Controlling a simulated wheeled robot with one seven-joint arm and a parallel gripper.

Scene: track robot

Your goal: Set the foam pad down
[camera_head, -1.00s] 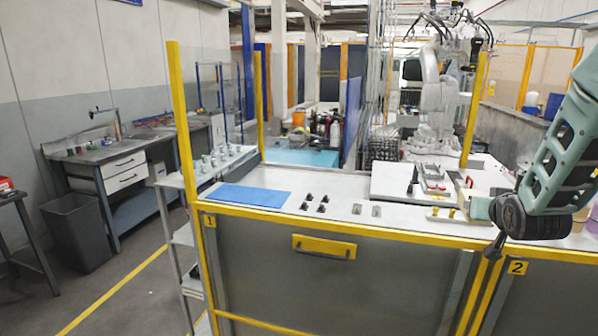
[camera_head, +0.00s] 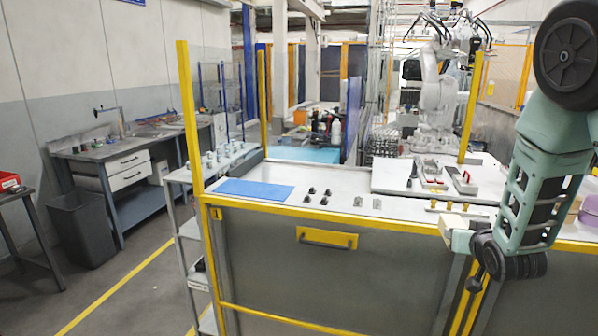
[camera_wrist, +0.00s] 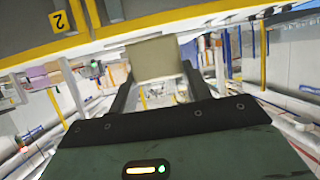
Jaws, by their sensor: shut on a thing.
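The foam pad looks like a cream block (camera_head: 452,222) at the end of my arm in the head view, in front of the yellow front edge of the bench. In the wrist view the pad (camera_wrist: 153,58) sits between the two dark fingers. My gripper (camera_wrist: 156,82) is shut on it. In the head view my gripper (camera_head: 458,237) is at the right, partly hidden by my wrist. The pad appears held up, apart from the bench top; its exact height is unclear.
The white bench top (camera_head: 335,187) carries a blue mat (camera_head: 254,190), several small black parts (camera_head: 318,196) and a raised plate with red-and-grey fixtures (camera_head: 430,175). Yellow posts (camera_head: 189,120) stand at its corners. A purple box (camera_head: 589,210) is at the far right.

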